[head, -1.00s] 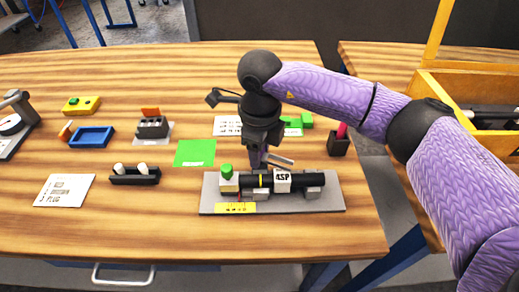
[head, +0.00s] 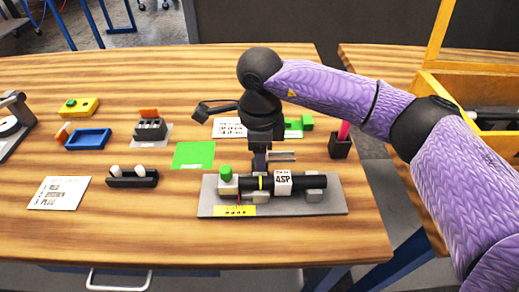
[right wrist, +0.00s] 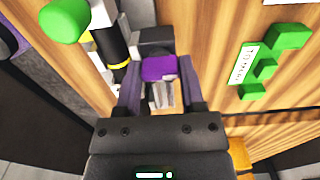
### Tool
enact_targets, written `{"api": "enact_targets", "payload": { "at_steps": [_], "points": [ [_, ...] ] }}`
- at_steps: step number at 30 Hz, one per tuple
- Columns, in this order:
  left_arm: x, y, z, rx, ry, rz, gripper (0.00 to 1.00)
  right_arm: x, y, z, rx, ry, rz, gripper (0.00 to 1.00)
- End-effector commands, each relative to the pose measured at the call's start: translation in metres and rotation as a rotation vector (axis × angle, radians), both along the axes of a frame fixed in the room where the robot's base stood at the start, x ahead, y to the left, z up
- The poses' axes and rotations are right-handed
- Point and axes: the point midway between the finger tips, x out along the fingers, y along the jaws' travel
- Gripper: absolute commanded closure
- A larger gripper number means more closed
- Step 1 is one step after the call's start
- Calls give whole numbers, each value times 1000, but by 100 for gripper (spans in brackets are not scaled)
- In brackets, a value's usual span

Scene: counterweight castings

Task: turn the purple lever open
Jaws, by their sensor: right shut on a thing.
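The purple lever (right wrist: 158,68) shows in the right wrist view as a short purple block beside the dark pipe (right wrist: 110,45). My right gripper (right wrist: 160,88) has one finger on each side of it and is shut on it. In the head view my right gripper (head: 260,163) points down just behind the dark pipe (head: 298,182), which lies on a grey plate (head: 327,205). The lever is largely hidden there by the gripper. A thin grey bar sticks out to the right of the fingers. My left gripper is not in view.
A green knob (head: 225,174) stands at the pipe's left end. A green square (head: 194,155), a black holder with white pegs (head: 133,180) and a blue tray (head: 88,139) lie to the left. A dark cup (head: 340,148) stands at the right. The table's front is clear.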

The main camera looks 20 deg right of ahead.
Motion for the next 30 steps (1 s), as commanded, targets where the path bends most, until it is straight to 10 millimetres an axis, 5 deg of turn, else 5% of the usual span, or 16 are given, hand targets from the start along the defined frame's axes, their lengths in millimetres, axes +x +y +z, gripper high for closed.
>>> {"api": "enact_targets", "payload": {
  "at_steps": [8, 9, 14, 23, 30],
  "points": [
    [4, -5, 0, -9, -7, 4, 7, 1, 0, 1, 1, -3, -1, 100],
    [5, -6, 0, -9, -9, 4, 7, 1, 0, 1, 1, -3, -1, 46],
    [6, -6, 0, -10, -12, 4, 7, 0, 0, 1, 0, -2, -1, 15],
    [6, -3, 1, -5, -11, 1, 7, 0, 0, 5, 0, -2, -1, 15],
    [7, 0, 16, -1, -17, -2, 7, 1, 0, 64, 1, -7, 0, 15]
  ]
}}
